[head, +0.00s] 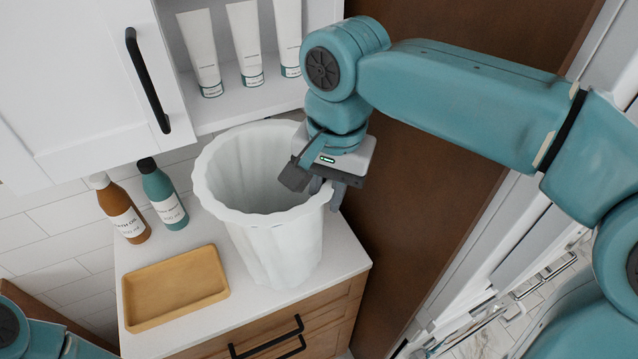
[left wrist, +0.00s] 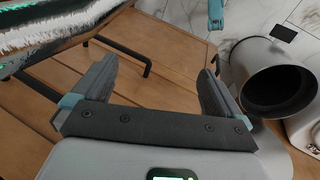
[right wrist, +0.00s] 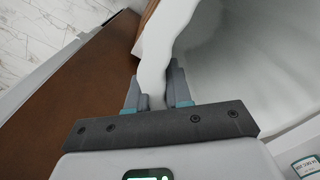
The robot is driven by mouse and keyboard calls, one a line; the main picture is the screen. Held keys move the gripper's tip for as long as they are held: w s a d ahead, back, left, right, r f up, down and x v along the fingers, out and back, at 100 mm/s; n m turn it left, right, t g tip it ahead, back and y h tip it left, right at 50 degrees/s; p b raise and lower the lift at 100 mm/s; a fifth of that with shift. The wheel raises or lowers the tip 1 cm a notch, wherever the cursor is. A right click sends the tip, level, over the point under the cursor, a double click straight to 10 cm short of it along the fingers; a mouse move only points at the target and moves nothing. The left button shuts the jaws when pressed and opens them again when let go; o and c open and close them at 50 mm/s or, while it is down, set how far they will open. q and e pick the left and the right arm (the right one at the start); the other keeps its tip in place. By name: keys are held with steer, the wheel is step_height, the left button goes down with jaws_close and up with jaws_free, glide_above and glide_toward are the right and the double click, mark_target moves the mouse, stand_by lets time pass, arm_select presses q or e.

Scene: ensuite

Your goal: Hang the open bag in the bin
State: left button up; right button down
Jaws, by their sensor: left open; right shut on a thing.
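The open bag (head: 275,250) is white with a wavy rim and wide mouth. It stands upright on the counter in the head view. My right gripper (head: 318,188) is shut on the right side of its rim. In the right wrist view the bag's wall (right wrist: 185,40) passes between the fingers (right wrist: 155,92). The bin (left wrist: 258,52) is a grey cylinder with a dark open mouth, at the right of the left wrist view. My left gripper (left wrist: 155,88) is open and empty, with wooden drawer fronts behind it. Its fingers are outside the head view.
A tan tray (head: 175,287), a brown bottle (head: 122,210) and a teal bottle (head: 163,195) are on the white counter (head: 335,255), left of the bag. White tubes (head: 247,40) stand on a shelf above. A brown panel (head: 425,190) is to the right.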

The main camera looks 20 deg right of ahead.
steer(key=shift+w+f+p, duration=0.2)
steer(key=shift+w+f, duration=0.45)
steer(key=shift+f, duration=0.25)
steer(key=shift+w+f+p, duration=0.15)
steer(key=shift+w+f, duration=0.45)
steer(key=shift+f, duration=0.3)
steer(key=shift+f, duration=0.2)
steer(key=c, duration=1)
jaws_free()
steer(key=shift+c, duration=0.2)
